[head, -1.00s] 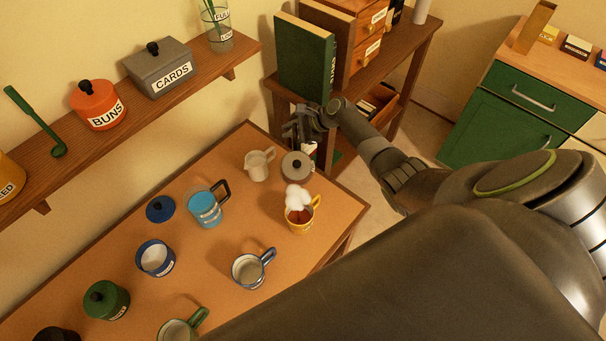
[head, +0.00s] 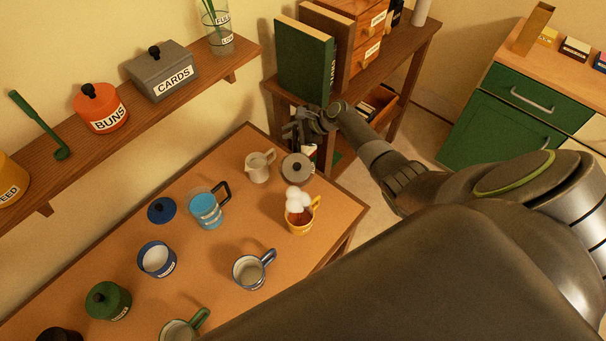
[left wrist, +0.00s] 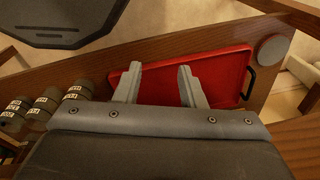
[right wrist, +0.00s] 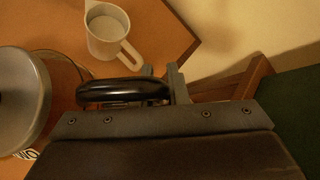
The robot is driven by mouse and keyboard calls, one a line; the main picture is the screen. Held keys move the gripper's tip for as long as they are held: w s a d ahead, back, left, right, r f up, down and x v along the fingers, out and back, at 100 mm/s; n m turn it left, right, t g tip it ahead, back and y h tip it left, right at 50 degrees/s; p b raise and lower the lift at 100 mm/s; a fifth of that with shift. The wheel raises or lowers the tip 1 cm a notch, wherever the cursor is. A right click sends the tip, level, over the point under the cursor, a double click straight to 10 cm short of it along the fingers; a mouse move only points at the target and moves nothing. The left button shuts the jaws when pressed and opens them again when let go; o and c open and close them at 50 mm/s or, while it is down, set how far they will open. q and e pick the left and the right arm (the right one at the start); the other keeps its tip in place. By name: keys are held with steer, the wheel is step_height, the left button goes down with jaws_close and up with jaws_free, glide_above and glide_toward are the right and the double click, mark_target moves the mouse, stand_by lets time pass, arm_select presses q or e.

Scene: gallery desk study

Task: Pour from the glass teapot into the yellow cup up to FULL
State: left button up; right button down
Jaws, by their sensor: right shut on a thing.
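The yellow cup (head: 302,228) stands upright on the desk in the head view, with reddish-brown liquid and white steam puffs at its mouth. The glass teapot (head: 297,167) shows its grey lid and black knob just behind the cup. My right gripper (head: 308,128) is at the teapot's far side. In the right wrist view, my right gripper (right wrist: 160,80) is shut on the teapot's black handle (right wrist: 120,91); the grey lid (right wrist: 20,95) and amber glass show at left. The teapot's spout and level are hidden. My left gripper (left wrist: 158,82) is open and empty in the left wrist view.
A white jug (head: 258,166) stands close left of the teapot. A bookcase stands behind my right gripper. A red tray (left wrist: 222,72) lies beyond my left gripper.

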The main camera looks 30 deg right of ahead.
steer(key=shift+r, duration=0.25)
steer(key=shift+w+f, duration=0.1)
steer(key=shift+f, duration=0.25)
stand_by(1.1)
steer(key=f+b, duration=0.2)
steer(key=f+m+g+b, duration=0.1)
steer(key=f+b, duration=0.1)
steer(key=f+g+y+b, duration=0.1)
steer(key=f+b, duration=0.1)
steer(key=b, duration=0.1)
steer(key=shift+w+d+f, duration=0.2)
steer(key=shift+w, duration=0.15)
steer(key=shift+f+m+g+b, duration=0.15)
steer(key=shift+m+g+b, duration=0.15)
steer(key=shift+g, duration=0.1)
steer(key=shift+r, duration=0.25)
